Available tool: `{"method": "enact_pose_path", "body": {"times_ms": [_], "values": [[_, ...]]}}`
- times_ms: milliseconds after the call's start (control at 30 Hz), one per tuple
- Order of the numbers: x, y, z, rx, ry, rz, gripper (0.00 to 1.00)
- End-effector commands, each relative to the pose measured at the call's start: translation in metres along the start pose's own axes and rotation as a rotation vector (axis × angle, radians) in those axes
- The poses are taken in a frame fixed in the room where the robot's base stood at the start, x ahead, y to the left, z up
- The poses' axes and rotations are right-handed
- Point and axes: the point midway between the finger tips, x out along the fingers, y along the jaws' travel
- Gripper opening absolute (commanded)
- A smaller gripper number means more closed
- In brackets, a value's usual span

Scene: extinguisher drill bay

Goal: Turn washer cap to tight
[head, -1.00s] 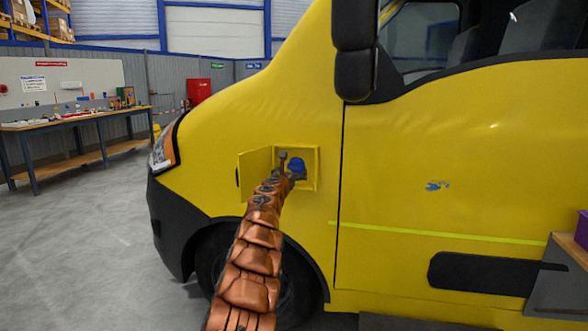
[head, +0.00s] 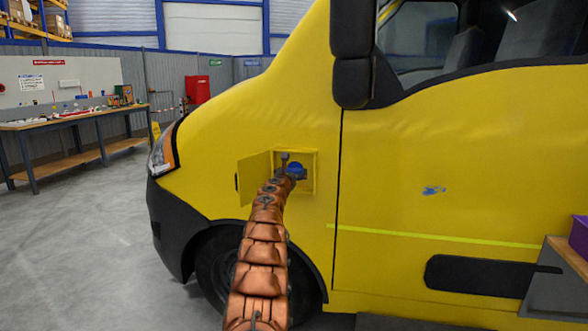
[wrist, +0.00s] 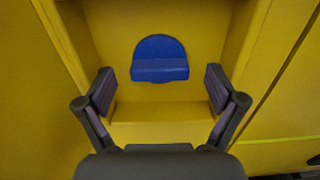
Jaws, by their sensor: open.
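The blue washer cap (wrist: 160,59) sits in a square yellow recess (wrist: 170,110) in the van's side. It has a round back and a raised straight grip bar that lies level in the wrist view. My gripper (wrist: 160,88) is open, with one finger to each side of the cap and clear space between them; the fingers do not touch it. In the head view the cap (head: 296,168) shows just beyond my gripper (head: 290,174), partly hidden by it. No tightness mark is visible.
The recess's hinged yellow door (head: 254,178) stands open on the left, close to my arm. The van's front wheel (head: 215,262) is below. A workbench (head: 75,123) stands far left, a purple box (head: 579,234) at the right edge. The floor at left is clear.

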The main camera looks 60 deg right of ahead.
Motion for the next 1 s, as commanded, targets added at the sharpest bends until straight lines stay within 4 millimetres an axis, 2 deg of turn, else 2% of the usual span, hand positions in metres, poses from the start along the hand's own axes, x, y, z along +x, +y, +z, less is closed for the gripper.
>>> {"method": "enact_pose_path", "body": {"times_ms": [600, 1000], "values": [[0.028, -0.001, 0.001, -0.005, 0.000, -0.001, 0.94], [0.032, 0.001, -0.004, 0.001, 0.005, 0.003, 0.94]]}}
